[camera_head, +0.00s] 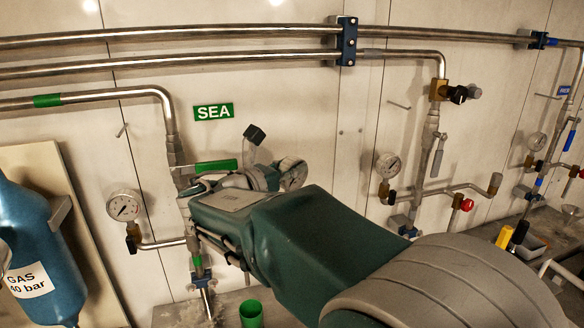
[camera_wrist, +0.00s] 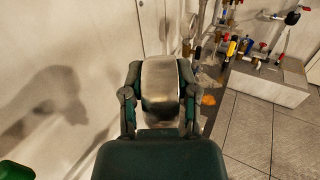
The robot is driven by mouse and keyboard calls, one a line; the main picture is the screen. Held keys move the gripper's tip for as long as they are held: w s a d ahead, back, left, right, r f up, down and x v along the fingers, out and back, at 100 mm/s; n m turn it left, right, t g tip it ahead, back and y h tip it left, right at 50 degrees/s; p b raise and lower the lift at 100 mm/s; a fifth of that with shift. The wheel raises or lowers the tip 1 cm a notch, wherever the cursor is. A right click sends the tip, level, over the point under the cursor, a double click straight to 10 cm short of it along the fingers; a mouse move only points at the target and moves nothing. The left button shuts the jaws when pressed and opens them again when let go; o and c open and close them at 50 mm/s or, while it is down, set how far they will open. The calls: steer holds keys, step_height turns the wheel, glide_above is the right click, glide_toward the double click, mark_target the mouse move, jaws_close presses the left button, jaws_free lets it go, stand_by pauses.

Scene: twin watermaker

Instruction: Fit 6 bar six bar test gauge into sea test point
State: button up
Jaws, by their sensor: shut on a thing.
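My gripper (camera_head: 272,178) is in front of the wall by the green SEA sign (camera_head: 213,111), below and to its right. It is shut on a round-dialled gauge (camera_head: 293,173). In the wrist view the gauge shows as a smooth silver case (camera_wrist: 161,88) between both fingers; its dial is not seen there. A black-capped fitting (camera_head: 254,134) on a pale stem stands just above my gripper. I cannot tell whether it is the sea test point, or whether the gauge touches anything. My arm hides part of the sea pipework.
A green-handled valve (camera_head: 210,166) and a fixed gauge (camera_head: 124,207) are on the sea line at left. A blue gas bottle (camera_head: 40,250) stands far left, and a green cup (camera_head: 251,313) below. More gauges and valves line the wall at right.

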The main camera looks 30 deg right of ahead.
mark_target(290, 182)
jaws_close()
steer(key=shift+f, duration=0.15)
steer(key=shift+f, duration=1.55)
steer(key=shift+s+f, duration=0.1)
steer(key=shift+f, duration=1.65)
steer(key=o, duration=0.8)
jaws_free()
steer(key=shift+a, duration=0.1)
